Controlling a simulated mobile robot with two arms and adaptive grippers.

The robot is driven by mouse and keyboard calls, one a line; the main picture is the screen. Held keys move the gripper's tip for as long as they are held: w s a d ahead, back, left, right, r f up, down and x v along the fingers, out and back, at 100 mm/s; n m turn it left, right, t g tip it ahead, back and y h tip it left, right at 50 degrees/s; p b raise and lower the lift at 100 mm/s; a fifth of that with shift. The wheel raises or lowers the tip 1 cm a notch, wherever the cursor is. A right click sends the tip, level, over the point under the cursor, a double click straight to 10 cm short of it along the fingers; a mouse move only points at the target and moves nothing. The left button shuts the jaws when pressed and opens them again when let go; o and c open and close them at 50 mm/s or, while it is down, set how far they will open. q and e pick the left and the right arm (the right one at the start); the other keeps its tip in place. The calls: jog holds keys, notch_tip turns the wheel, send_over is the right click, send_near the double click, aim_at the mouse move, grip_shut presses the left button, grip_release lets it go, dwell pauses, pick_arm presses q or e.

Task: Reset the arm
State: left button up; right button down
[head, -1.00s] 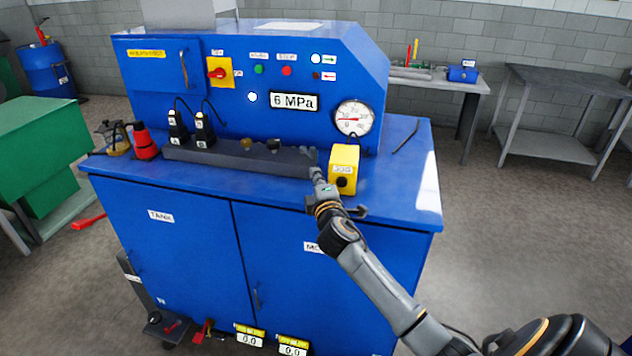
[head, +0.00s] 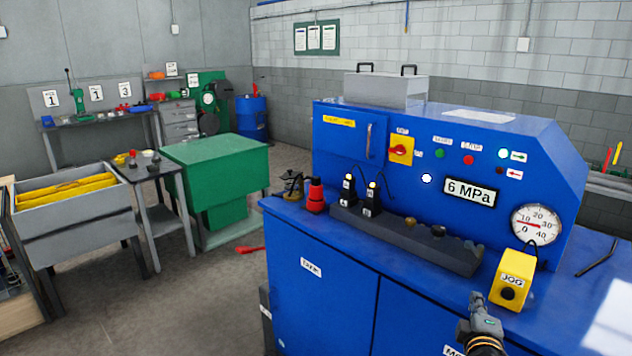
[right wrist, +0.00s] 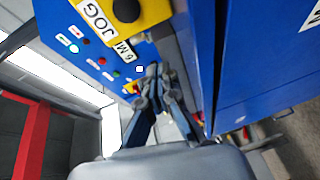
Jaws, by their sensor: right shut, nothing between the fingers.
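My right gripper (head: 480,308) comes in at the bottom right of the head view, by the front edge of the blue machine (head: 320,290), just left of the yellow JOG box (head: 513,282). Its fingers (right wrist: 155,82) are together and empty in the right wrist view. The JOG box with its black button also shows at the top of that view (right wrist: 150,10). Whether the gripper touches the machine cannot be told. My left gripper is not in the head view.
On the machine top stand a dark block (head: 400,236) with black fittings and a red bottle (head: 316,196). The panel has a gauge (head: 535,225) and a 6 MPa label.

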jog(key=s+a+f+m+g+y, duration=0.25)
jog(key=s+a+f, duration=0.25)
jog(key=s+f, duration=0.3)
jog(key=s+a+f+m+g+y, duration=0.1)
jog(key=s+a+f+m+g, duration=0.4)
jog(key=s, duration=0.4)
jog(key=s+a+f+m+g+y, duration=0.1)
jog(key=s+a+f+g+y, duration=0.1)
jog(key=s+a, duration=0.5)
jog(key=s+a+f+m+g+y, duration=0.1)
jog(key=s+a+g+y, duration=0.15)
jog(key=s, duration=0.85)
notch_tip(320, 180, down, 27)
jog(key=b, duration=0.2)
jog(key=s+d+f+g+h+b, duration=0.1)
jog(key=s+d+f+g+b, duration=0.1)
jog(key=s+f, duration=1.5)
notch_tip(320, 180, down, 2)
jog(key=shift+s+d+f, duration=0.25)
jog(key=shift+s+d, duration=0.05)
jog(key=shift+d, duration=0.05)
